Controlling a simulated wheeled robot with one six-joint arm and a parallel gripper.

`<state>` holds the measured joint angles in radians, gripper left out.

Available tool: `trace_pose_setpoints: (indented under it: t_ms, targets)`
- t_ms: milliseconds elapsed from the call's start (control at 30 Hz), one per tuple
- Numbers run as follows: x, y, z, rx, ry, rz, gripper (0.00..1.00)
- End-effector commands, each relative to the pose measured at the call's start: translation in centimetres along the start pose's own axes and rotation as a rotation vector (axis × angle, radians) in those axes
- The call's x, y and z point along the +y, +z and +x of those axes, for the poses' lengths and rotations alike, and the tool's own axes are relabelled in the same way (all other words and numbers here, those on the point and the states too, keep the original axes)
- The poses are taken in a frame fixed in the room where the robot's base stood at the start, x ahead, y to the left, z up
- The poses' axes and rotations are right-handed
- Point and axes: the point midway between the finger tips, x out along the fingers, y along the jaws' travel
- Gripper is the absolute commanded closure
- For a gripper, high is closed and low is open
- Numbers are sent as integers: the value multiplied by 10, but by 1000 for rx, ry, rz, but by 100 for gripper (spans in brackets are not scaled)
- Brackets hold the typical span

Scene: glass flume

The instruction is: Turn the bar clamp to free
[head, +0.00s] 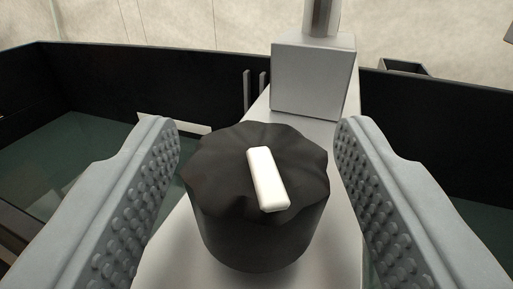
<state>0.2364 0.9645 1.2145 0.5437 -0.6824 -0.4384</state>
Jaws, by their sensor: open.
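The bar clamp's knob (225,215) is a black, round, lobed knob in the lower middle of the head view. A white pointer bar (267,179) lies across its top, running from upper left to lower right, a little off straight. My gripper (257,140) is open, with one grey studded finger on each side of the knob. A gap shows between each finger and the knob's top edge. Whether the fingers touch the knob lower down cannot be told.
The knob stands on a light grey bar (340,215) that runs away from me. A grey block (313,77) with a metal post (321,16) stands behind it. Dark walls (100,85) of the flume enclose greenish surfaces on both sides.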

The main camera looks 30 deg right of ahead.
Motion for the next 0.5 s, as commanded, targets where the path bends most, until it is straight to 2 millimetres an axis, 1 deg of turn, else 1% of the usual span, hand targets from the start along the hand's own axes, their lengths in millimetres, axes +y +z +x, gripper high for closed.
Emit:
trace_pose_setpoints:
  t_ms: [33, 233, 500]
  targets:
    - [0, 0, 0, 0, 0, 0, 49]
    - [0, 0, 0, 0, 0, 0, 88]
    - [-1, -1, 0, 6, 37, 0, 88]
